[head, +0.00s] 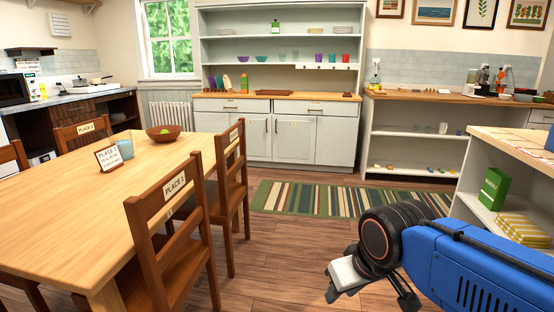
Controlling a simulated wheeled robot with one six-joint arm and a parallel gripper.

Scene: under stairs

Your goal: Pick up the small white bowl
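My gripper (370,296) is at the lower right, above the wooden floor. Its two dark finger parts stand apart with nothing seen between them, and a pale boxy part shows beside the left one. I cannot make out a small white bowl for sure. A small pale bowl-like thing (523,98) stands among darker dishes on the far right counter (440,97), too small to tell. My gripper is far from it, much nearer to me.
A striped rug (330,199) lies on open floor. A shelf unit with a green box (494,188) is close on the right.

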